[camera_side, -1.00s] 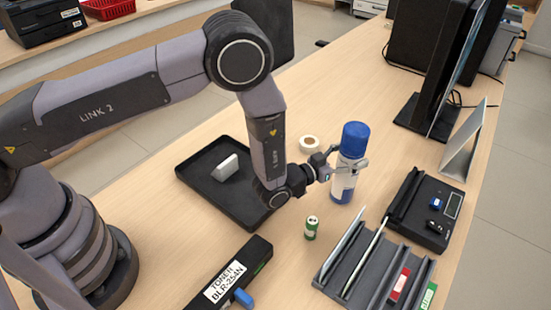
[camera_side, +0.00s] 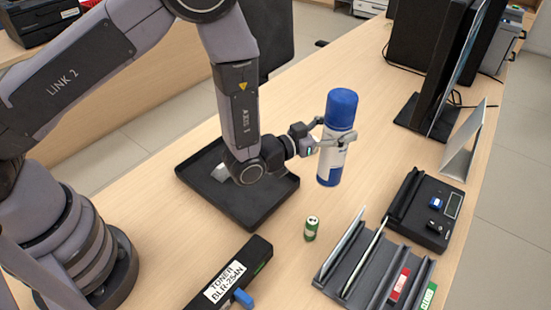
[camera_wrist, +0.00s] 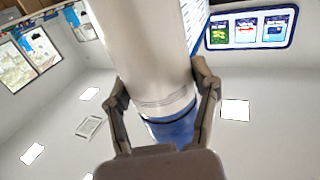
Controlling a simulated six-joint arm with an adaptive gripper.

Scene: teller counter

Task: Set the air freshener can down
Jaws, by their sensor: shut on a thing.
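The air freshener can (camera_side: 331,160) is white with a blue cap and a blue base band. It stands upright in the side view, beyond the small green battery-like cylinder. My gripper (camera_side: 334,139) is shut around its upper body, coming from the left. In the wrist view the can (camera_wrist: 150,50) fills the middle, with a finger of my gripper (camera_wrist: 165,105) on each side. I cannot tell from these views whether its base touches the counter.
A black tray (camera_side: 270,210) lies left of the can, under my arm. The green cylinder (camera_side: 311,228) stands in front. A grey slotted organizer (camera_side: 345,275), a black card device (camera_side: 405,215) and a monitor (camera_side: 440,80) are to the right. Bare counter (camera_side: 365,130) lies behind.

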